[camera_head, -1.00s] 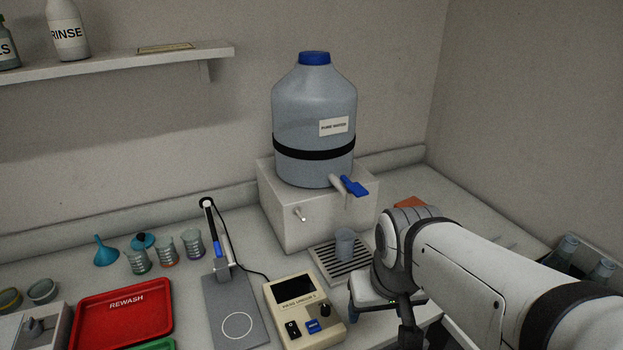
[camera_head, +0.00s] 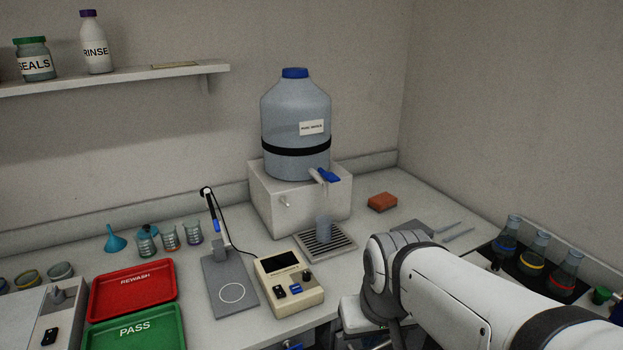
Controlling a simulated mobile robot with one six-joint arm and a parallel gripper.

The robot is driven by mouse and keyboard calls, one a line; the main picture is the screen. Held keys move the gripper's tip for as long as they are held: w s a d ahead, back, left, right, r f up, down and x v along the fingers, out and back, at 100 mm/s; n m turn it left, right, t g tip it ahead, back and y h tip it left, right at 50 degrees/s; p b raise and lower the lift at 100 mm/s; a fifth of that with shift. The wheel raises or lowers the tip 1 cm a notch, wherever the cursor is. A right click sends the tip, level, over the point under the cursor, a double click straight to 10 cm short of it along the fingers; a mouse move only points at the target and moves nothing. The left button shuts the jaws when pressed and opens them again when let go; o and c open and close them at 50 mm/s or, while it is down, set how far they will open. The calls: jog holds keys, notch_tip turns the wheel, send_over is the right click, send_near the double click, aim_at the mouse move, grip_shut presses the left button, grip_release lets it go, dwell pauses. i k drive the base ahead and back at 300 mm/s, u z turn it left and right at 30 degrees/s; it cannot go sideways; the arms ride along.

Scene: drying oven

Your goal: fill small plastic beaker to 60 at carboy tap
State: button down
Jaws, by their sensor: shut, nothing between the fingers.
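The small plastic beaker (camera_head: 323,229), grey and translucent, stands upright on the slatted drip tray (camera_head: 346,246) below the carboy tap. Its level and marks are too small to read. The carboy (camera_head: 295,116) is large and blue-grey, with a blue cap, a black band and a "PURE WATER" label. It sits on a white stand (camera_head: 276,205). The tap's blue lever (camera_head: 328,175) points right, above the beaker; I cannot tell whether water runs. My arm reaches in from the lower right, apart from the beaker. My gripper's fingers do not show.
A beige meter (camera_head: 289,284) and a stirrer plate (camera_head: 228,289) stand left of the tray. A red REWASH tray (camera_head: 133,290) and a green PASS tray (camera_head: 135,329) lie farther left. An orange sponge (camera_head: 382,202) lies right of the stand. Several flasks (camera_head: 533,247) stand at the right.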

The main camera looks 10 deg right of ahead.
aim_at(332, 178)
jog(key=k, duration=1.1)
jog(key=z, duration=0.55)
jog(key=i, duration=1.4)
jog(key=u, duration=1.35)
jog(key=i, duration=0.5)
jog(key=z, duration=0.25)
